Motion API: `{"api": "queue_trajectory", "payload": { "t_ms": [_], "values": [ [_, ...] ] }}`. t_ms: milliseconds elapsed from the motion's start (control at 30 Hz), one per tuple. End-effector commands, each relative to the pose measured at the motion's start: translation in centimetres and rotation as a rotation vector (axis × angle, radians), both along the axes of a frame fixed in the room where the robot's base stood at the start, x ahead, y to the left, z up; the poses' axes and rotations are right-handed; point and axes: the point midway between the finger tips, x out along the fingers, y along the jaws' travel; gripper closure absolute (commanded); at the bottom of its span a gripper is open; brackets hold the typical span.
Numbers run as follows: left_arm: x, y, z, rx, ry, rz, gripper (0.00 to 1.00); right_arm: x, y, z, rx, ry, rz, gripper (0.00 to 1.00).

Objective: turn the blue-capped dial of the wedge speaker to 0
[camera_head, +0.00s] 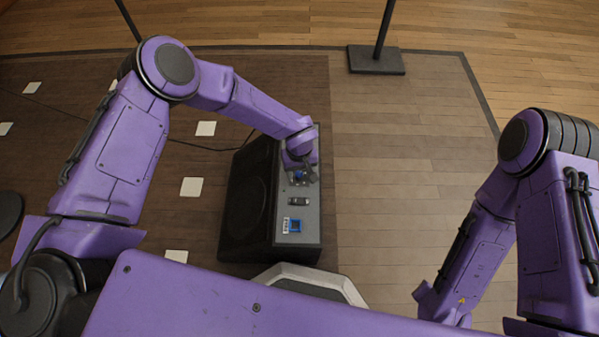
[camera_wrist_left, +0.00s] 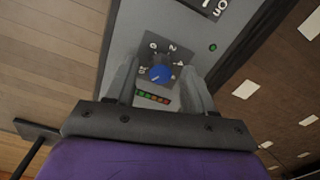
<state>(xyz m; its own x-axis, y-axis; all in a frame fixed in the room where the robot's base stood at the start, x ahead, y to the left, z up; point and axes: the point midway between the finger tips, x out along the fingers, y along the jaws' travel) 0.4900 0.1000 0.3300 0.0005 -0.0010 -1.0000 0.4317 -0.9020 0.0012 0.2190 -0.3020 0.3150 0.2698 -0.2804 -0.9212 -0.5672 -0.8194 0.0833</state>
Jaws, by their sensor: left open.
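The wedge speaker (camera_head: 313,225) is a dark box with a grey control panel, standing on the floor. Its blue-capped dial (camera_head: 299,175) is near the panel's far end. In the left wrist view the dial (camera_wrist_left: 160,73) sits on a dark plate with white numbers, among them 0, 2 and 4. A pale mark shows on the cap, but its exact setting is too small to read. My left gripper (camera_head: 304,173) is open over the dial. Its fingers (camera_wrist_left: 162,85) stand on either side of the cap, apparently with gaps. My right gripper is out of view.
The panel also has a black switch (camera_head: 299,201) and a blue-framed socket (camera_head: 293,225). A row of coloured lights (camera_wrist_left: 153,97) lies beside the dial. A stand base (camera_head: 376,60) is at the back. Floor right of the speaker is clear.

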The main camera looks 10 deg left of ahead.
Motion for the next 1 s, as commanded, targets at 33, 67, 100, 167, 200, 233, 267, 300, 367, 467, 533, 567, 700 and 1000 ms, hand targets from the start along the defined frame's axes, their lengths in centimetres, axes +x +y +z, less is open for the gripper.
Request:
{"api": "queue_trajectory", "payload": {
  "t_ms": [33,67,100,167,200,233,267,300,367,467,533,567,700,1000],
  "values": [
    [0.0,0.0,-0.02,0.0,0.0,0.0,0.47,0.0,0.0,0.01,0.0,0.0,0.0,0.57],
    [0.0,0.01,-0.01,0.0,0.0,0.0,0.47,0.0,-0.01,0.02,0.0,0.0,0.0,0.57],
    [0.0,0.01,0.0,0.0,0.0,0.0,0.47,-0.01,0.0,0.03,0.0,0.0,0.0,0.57],
    [-0.01,0.02,0.01,0.0,0.0,0.0,0.47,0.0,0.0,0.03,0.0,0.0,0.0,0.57],
    [-0.01,0.02,0.01,0.001,0.0,0.0,0.53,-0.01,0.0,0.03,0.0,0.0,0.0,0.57],
    [-0.01,0.02,0.01,0.001,0.0,0.0,0.63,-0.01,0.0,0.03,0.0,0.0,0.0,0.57],
    [-0.01,0.02,0.01,0.001,0.0,0.0,0.73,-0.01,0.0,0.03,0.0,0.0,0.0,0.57],
    [-0.01,0.03,0.01,0.001,0.0,0.0,0.86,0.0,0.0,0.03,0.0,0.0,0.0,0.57],
    [-0.01,0.02,0.01,0.001,0.0,0.0,1.0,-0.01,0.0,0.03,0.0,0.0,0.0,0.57],
    [-0.01,0.02,0.02,0.0,0.0,0.0,1.0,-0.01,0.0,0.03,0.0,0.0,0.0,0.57],
    [-0.01,0.02,0.03,0.0,0.0,0.003,1.0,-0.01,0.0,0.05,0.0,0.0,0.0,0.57],
    [-0.01,0.02,0.03,0.0,0.0,0.006,1.0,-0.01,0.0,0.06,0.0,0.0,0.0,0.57],
    [-0.02,0.02,0.06,0.0,0.0,0.036,1.0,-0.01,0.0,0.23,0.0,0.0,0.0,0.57],
    [-0.03,0.08,0.12,0.0,0.002,0.226,1.0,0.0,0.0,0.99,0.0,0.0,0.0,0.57]
  ]
}}
